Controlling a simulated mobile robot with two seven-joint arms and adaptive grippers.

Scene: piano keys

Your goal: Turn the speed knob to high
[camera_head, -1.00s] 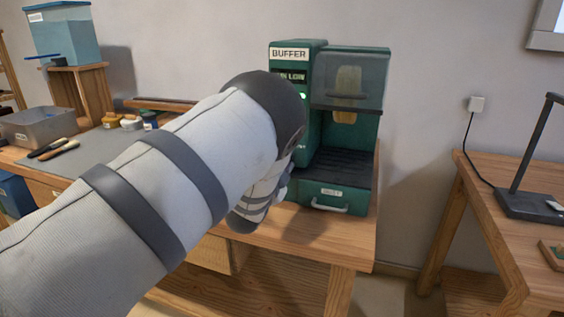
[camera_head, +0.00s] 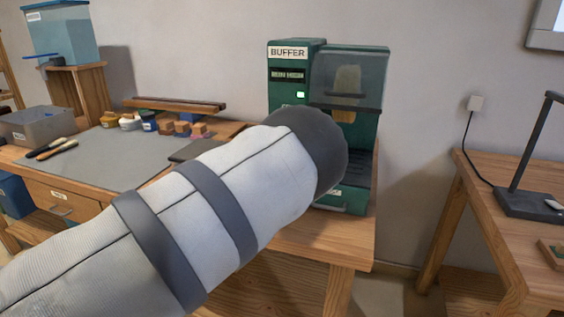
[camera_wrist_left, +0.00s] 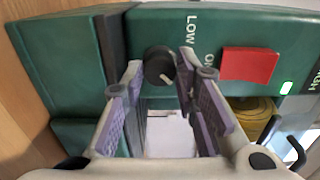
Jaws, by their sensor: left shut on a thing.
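The green machine labelled BUFFER (camera_head: 287,52) stands on the wooden bench. The gripper itself is hidden behind my arm in the head view. The small display (camera_head: 287,75) holds text too small to read surely. My right gripper is not in view.
A red switch (camera_wrist_left: 250,65) marked ON and a lit green lamp (camera_wrist_left: 286,88) are beside the knob. The clear cover (camera_head: 349,78) is on the machine's right. Wooden blocks and pots lie on the bench's left. A desk lamp (camera_head: 528,160) stands on the right table.

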